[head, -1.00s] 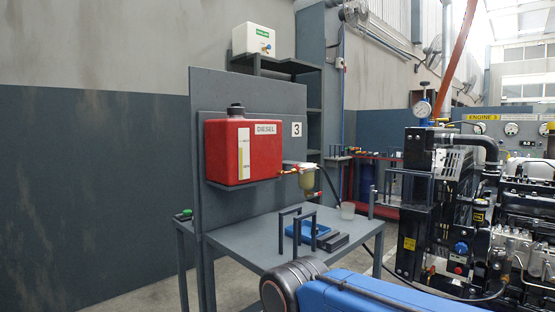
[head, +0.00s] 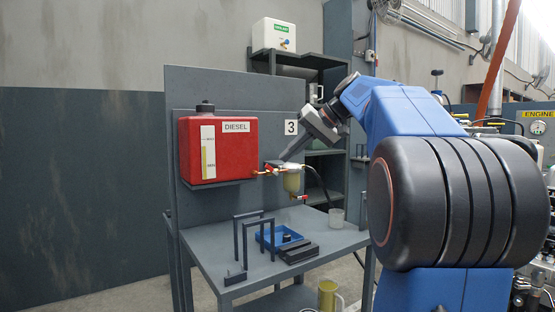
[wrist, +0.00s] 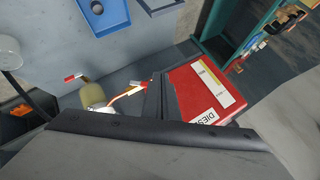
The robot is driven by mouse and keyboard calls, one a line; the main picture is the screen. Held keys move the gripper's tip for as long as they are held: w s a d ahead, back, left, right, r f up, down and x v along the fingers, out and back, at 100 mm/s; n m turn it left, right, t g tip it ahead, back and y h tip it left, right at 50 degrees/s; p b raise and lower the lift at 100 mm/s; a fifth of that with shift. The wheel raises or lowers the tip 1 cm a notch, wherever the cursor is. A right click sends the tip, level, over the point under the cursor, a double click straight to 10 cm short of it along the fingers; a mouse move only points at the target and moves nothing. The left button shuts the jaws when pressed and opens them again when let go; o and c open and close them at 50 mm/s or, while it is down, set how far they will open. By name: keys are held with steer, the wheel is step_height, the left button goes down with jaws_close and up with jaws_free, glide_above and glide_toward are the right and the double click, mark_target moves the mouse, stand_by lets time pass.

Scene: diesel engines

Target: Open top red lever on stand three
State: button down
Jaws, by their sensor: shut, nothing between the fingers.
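Stand three (head: 222,92) is a grey panel and table with a "3" sign (head: 291,127). A red diesel tank (head: 217,150) hangs on it. Right of the tank is a fuel filter with a yellowish bowl (head: 291,183). The top red lever (head: 257,172) sits on the line between tank and filter. It also shows in the wrist view (wrist: 139,84). A lower red lever (head: 303,197) is at the bowl's bottom. My gripper (head: 283,158) is shut and empty, its tip close to the filter head and top lever. I cannot tell whether it touches.
The table (head: 215,262) holds a blue tray (head: 270,240), a dark block (head: 298,252), upright grey handles (head: 243,238) and a clear cup (head: 336,217). A yellow-green mug (head: 328,297) stands lower in front. Shelves (head: 320,165) are behind the stand.

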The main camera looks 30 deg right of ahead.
mark_target(266, 167)
steer(key=w+d+r+t, duration=0.1)
steer(key=w+d+r, duration=0.1)
steer(key=d+r, duration=0.5)
steer(key=s+f+x, duration=0.1)
steer(key=s+x, duration=0.1)
steer(key=x, duration=1.1)
steer(key=shift+a+f+n+y, duration=0.3)
steer(key=shift+y, duration=0.1)
steer(key=shift+a+h, duration=0.3)
steer(key=shift+h, duration=0.2)
steer(key=a+n+h, duration=0.1)
steer(key=h, duration=0.1)
steer(key=a+f+n+h, duration=0.1)
steer(key=h, duration=0.1)
steer(key=shift+a+f+n, duration=0.2)
steer(key=shift+a+n, duration=0.05)
steer(key=shift+n, duration=0.15)
steer(key=shift+f, duration=0.2)
steer(key=shift+a+f, duration=0.15)
steer(key=shift+a, duration=0.05)
